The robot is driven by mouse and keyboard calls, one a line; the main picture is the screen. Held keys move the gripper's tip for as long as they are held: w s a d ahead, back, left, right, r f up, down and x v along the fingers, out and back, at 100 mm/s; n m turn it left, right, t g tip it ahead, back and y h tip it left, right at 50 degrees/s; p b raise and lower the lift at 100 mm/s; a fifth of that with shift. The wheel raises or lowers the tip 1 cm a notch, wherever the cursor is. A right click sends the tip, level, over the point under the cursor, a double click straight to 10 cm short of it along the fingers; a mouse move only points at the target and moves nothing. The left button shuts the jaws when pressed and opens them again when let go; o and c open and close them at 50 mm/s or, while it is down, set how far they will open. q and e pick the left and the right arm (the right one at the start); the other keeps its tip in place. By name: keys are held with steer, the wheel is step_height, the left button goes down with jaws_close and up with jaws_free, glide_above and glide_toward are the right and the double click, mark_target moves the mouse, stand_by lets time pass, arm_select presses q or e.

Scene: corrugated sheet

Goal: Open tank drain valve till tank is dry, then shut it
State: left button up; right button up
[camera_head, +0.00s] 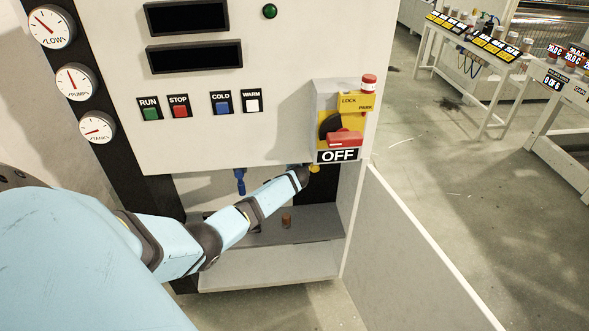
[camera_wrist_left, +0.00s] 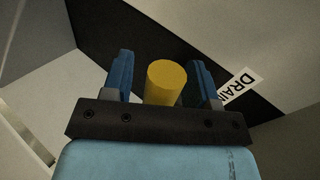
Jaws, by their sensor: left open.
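A yellow rounded handle (camera_wrist_left: 167,82) stands between the two blue fingers of my left gripper (camera_wrist_left: 162,75) in the left wrist view. A partly hidden label beginning "DRAI" (camera_wrist_left: 238,87) is just to its right. The fingers are apart on either side of the handle; I cannot tell whether they touch it. In the head view my left arm reaches under the panel, its end (camera_head: 301,176) beside a small yellow part (camera_head: 314,169). The tank gauge (camera_head: 97,128) is at the lower left, its needle pointing left. My right gripper is not in view.
The white panel (camera_head: 210,110) carries several buttons and a yellow switch box (camera_head: 340,127) marked OFF. A blue handle (camera_head: 240,181) hangs under the panel. A grey shelf (camera_head: 310,228) lies below, with a small brown piece (camera_head: 286,221) on it. A low wall (camera_head: 410,250) stands right.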

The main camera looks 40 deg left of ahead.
arm_select(q)
steer(key=p+v, duration=0.1)
steer(key=v, duration=0.6)
steer(key=shift+p, duration=0.3)
steer(key=shift+s+d, duration=0.15)
